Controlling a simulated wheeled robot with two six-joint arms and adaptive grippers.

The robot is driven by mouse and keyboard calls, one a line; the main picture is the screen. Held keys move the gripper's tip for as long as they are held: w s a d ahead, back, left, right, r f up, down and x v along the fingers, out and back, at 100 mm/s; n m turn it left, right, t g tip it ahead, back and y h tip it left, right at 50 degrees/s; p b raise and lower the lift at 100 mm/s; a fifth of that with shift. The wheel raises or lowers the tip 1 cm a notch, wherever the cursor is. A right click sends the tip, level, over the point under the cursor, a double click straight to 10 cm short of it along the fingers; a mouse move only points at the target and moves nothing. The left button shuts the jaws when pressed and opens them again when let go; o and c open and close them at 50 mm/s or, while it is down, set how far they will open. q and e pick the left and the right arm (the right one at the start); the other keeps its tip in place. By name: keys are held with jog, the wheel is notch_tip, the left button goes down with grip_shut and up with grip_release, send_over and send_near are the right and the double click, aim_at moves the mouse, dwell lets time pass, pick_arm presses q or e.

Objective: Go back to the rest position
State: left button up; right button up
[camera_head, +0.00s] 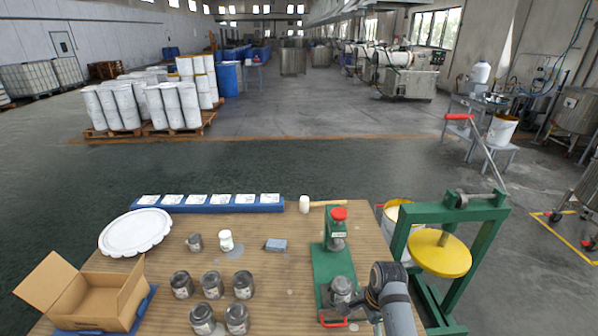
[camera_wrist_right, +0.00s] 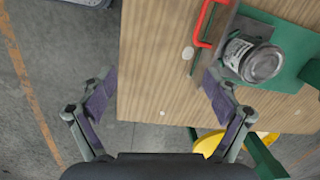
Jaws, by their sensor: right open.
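My right gripper (camera_wrist_right: 158,85) shows in the right wrist view with its two purple-padded fingers wide apart and nothing between them. Its right fingertip appears close to a grey can (camera_wrist_right: 262,62) on a green base; I cannot tell the gap. In the head view my right arm (camera_head: 390,290) reaches in from the bottom, just right of that can (camera_head: 342,288), and its fingers cannot be made out. My left gripper is not in view.
The can stands in a green press (camera_head: 330,262) with a red front handle (camera_head: 333,322). A taller green frame with a yellow disc (camera_head: 440,252) stands at right. Several dark jars (camera_head: 212,284), an open cardboard box (camera_head: 92,292) and a white lid (camera_head: 134,231) occupy the table's left.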

jog(key=s+d+r+n+t+h, duration=0.1)
jog(key=s+d+r+n+t, duration=0.15)
jog(key=s+n, duration=0.6)
jog(key=s+d+r+n+t+h, duration=0.15)
jog(key=s+d+n, duration=0.25)
jog(key=s+n, duration=0.45)
jog(key=s+d+f+m+g+b, duration=0.1)
jog(key=s+f+b, duration=0.1)
jog(key=f, duration=1.4)
jog(key=s+d+f+g+b, duration=0.1)
jog(key=d+f+b, duration=0.15)
jog(key=f, duration=1.35)
pick_arm(q)
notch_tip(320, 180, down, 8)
jog(key=b, duration=0.3)
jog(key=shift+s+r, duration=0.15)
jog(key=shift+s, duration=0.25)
pick_arm(e)
jog(key=s+f+g, duration=0.1)
jog(key=s+f, duration=1.6)
jog(key=shift+s+d+f+y, duration=0.15)
jog(key=shift+s+f+y, duration=0.2)
jog(key=shift+c, duration=0.2)
